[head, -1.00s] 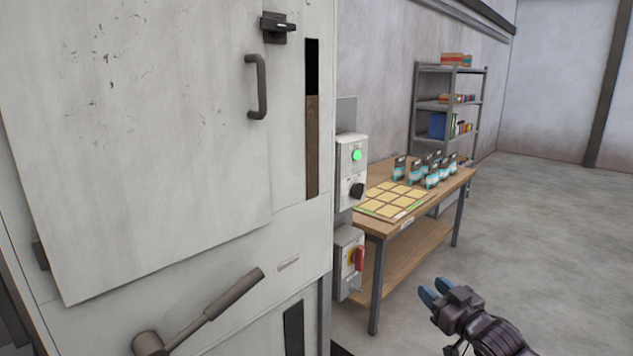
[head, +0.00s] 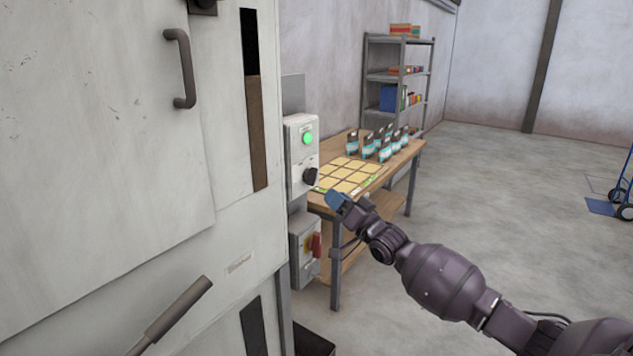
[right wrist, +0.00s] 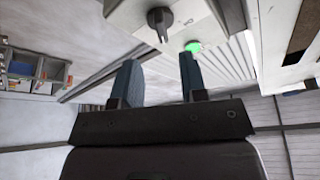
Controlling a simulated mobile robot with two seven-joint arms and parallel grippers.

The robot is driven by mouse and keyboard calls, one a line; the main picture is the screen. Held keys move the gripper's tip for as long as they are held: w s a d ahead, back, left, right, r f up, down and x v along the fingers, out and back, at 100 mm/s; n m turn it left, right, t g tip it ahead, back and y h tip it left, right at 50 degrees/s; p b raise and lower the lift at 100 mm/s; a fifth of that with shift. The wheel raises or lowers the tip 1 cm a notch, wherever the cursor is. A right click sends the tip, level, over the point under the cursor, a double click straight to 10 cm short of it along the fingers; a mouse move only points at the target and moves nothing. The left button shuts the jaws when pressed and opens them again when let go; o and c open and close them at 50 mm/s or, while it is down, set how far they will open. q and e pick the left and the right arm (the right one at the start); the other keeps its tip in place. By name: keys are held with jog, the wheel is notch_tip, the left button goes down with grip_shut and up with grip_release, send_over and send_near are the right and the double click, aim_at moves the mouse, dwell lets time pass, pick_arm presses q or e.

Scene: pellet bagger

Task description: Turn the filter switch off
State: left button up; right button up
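Two grey control boxes are mounted beside the large machine. The upper box (head: 294,147) has a lit green lamp (head: 308,139) and a black rotary switch (head: 310,176). The lower box (head: 301,262) has a red handle (head: 315,244) on a yellow plate. I cannot read which one is labelled filter. My right gripper (head: 336,200) is just right of and below the black switch, apart from it. In the right wrist view the two blue-grey fingers (right wrist: 158,78) are spread with nothing between them; the black switch (right wrist: 160,22) and green lamp (right wrist: 193,47) lie beyond. My left gripper is not in view.
The machine's panel with a handle (head: 184,68) and a lever (head: 176,312) fills the left. A wooden table (head: 400,162) with yellow cards and several pouches stands behind the boxes. A shelf (head: 398,72) is farther back.

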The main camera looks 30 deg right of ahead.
aim_at(315, 180)
jog(key=p+x, duration=0.1)
jog(key=x, duration=0.6)
jog(key=shift+w+r, duration=0.1)
grip_shut()
